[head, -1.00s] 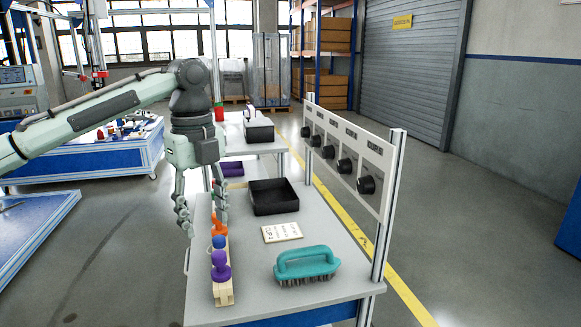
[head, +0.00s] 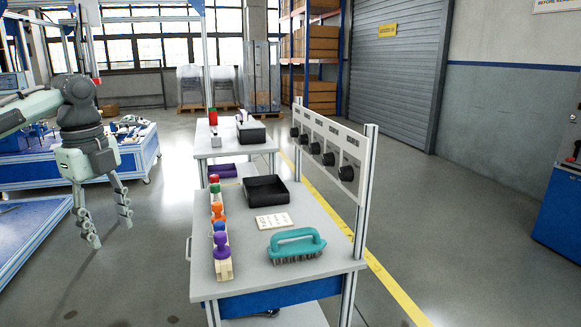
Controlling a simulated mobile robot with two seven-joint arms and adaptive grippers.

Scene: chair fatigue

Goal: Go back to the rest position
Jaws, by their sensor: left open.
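My left gripper (head: 110,232) hangs at the left of the head view with its fingers pointing down. It is open and empty, over the floor and clear of the grey table (head: 290,206) to its right. Its arm comes in from the left edge. My right gripper is not in view.
On the table stand a row of colored pegs (head: 220,240) along its left edge, a black tray (head: 265,190), a white card (head: 273,222) and a teal brush (head: 295,245). A panel with several black knobs (head: 325,148) lines its right side. Open floor lies left of the table.

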